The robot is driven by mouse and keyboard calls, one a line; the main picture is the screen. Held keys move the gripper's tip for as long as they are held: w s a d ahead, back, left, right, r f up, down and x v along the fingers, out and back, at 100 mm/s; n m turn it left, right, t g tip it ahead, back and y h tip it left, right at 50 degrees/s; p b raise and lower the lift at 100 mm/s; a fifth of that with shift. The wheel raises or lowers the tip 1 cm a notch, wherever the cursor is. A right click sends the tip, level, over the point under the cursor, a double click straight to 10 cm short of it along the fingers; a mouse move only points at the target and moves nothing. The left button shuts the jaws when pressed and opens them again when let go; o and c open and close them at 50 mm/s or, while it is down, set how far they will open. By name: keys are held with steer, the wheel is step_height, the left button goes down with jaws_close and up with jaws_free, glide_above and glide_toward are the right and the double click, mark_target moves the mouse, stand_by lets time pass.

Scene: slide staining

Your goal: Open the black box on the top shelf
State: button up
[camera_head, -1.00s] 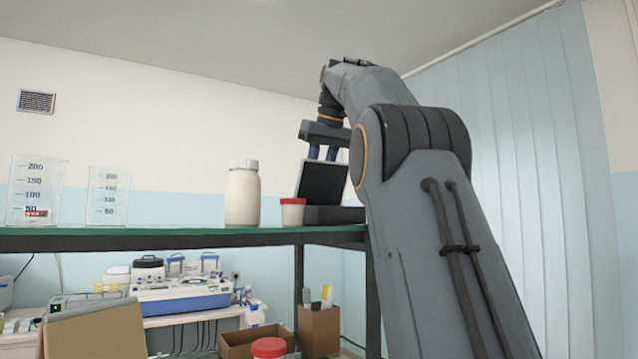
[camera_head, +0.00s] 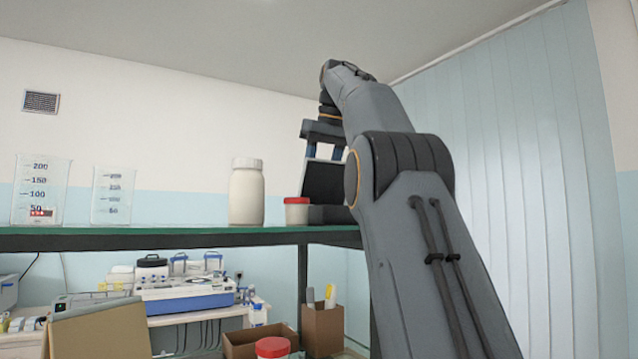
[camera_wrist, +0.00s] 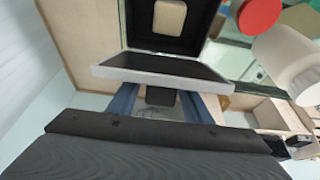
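The black box (camera_head: 330,214) sits at the right end of the top shelf, partly hidden by my arm and a red-lidded cup. Its lid (camera_head: 322,182) stands raised and tilted, so the box is open. In the wrist view the lid (camera_wrist: 165,69) shows its pale edge, and a beige piece (camera_wrist: 169,19) lies in the dark box interior. My gripper (camera_head: 324,156) is just above the lid's upper edge, its blue fingers spread with a gap between them. The wrist view shows the fingers apart on either side (camera_wrist: 160,103); contact with the lid cannot be told.
A small red-lidded cup (camera_head: 297,211) stands close to the box's left side. A white jar (camera_head: 246,192) and two glass beakers (camera_head: 41,190) (camera_head: 113,195) stand further left on the green shelf (camera_head: 180,230). The shelf between jar and beakers is clear.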

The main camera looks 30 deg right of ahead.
stand_by(0.4)
steer(key=shift+s+r, duration=0.3)
steer(key=shift+r, duration=0.2)
steer(key=s+b, duration=0.7)
steer(key=s, duration=0.4)
steer(key=shift+s+d, duration=0.2)
steer(key=shift+s, duration=0.2)
steer(key=shift+a, duration=0.1)
